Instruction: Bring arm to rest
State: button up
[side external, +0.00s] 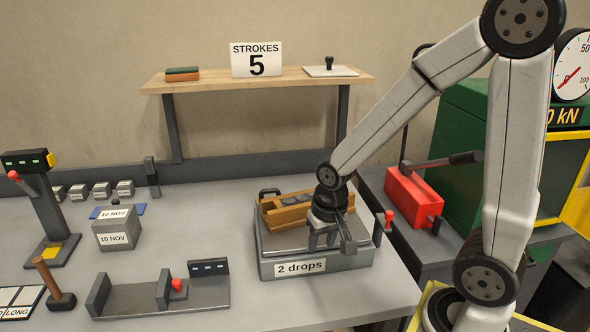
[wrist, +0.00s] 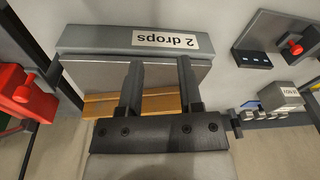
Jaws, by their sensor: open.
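My gripper (side external: 328,240) is at the front right of a grey box-like machine labelled "2 drops" (side external: 316,267), low over its metal top. I cannot tell whether the fingertips touch the plate.
A red box (side external: 408,198) with a dark lever stands right of the machine, before a green press (side external: 465,120). A grey block marked "10 NOV" (side external: 117,232), a hammer (side external: 55,285) and a clamp-like fixture (side external: 150,297) stand left. A wooden shelf (side external: 215,82) is behind.

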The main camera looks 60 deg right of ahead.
jog(key=a+n, duration=0.1)
jog(key=n, duration=0.1)
jog(key=a+n, duration=0.1)
jog(key=n, duration=0.1)
jog(key=s+a+n+t, duration=0.1)
jog(key=n, duration=0.1)
jog(key=shift+s+a+f, duration=0.1)
jog(key=shift+a+f, duration=0.2)
jog(key=shift+a, duration=0.05)
